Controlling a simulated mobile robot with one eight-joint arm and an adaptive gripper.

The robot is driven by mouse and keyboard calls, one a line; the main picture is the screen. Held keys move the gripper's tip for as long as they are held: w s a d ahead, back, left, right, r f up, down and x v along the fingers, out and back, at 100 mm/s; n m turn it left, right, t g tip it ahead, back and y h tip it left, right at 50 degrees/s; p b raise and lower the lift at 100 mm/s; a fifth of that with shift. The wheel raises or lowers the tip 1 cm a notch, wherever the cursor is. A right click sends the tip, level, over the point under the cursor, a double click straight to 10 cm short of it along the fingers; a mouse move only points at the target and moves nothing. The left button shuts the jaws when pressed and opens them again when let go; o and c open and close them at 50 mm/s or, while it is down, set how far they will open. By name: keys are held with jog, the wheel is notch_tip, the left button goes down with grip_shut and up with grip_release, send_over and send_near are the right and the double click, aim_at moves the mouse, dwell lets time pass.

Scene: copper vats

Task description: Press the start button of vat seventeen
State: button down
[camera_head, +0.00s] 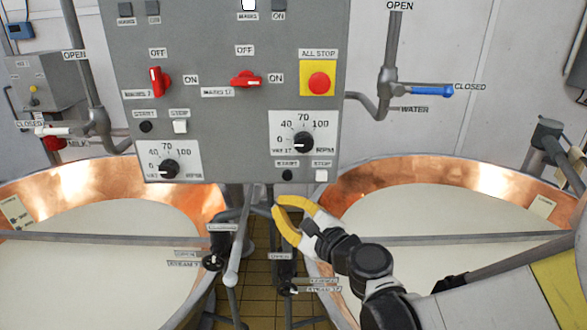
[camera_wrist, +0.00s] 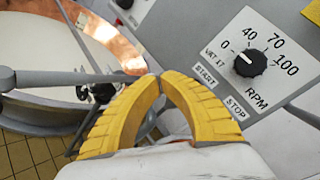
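The vat 17 start button (camera_head: 287,175) is a small black round button low on the grey control panel (camera_head: 225,120). Its START label (camera_wrist: 205,75) shows in the wrist view, but the button is hidden behind a yellow finger. The white stop button (camera_head: 321,176) is just to its right. My gripper (camera_head: 276,208) has yellow fingers and shows below the start button in the head view, not visibly touching it. In the wrist view my gripper (camera_wrist: 160,77) has its fingertips together with nothing seen between them.
The vat 17 speed dial (camera_head: 303,143) sits above the buttons. A red main 17 switch (camera_head: 246,79) lies horizontal, and a red all-stop button (camera_head: 319,83) is upper right. Copper vats (camera_head: 490,178) (camera_head: 80,180) of white liquid flank the panel. Pipes (camera_head: 232,250) run below it.

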send_near(275, 176)
jog(key=shift+w+a+f, duration=0.1)
jog(key=shift+w+a, duration=0.65)
jog(key=shift+a, duration=0.15)
jog(key=shift+w+a+f, duration=0.15)
jog(key=shift+w+a, duration=0.6)
jog(key=shift+a, duration=0.15)
jog(key=shift+w, duration=0.1)
dwell(0.4)
jog(key=shift+w+b, duration=0.3)
jog(key=shift+w, duration=0.05)
jog(key=shift+w, duration=0.5)
dwell(0.6)
jog(key=shift+s, duration=0.95)
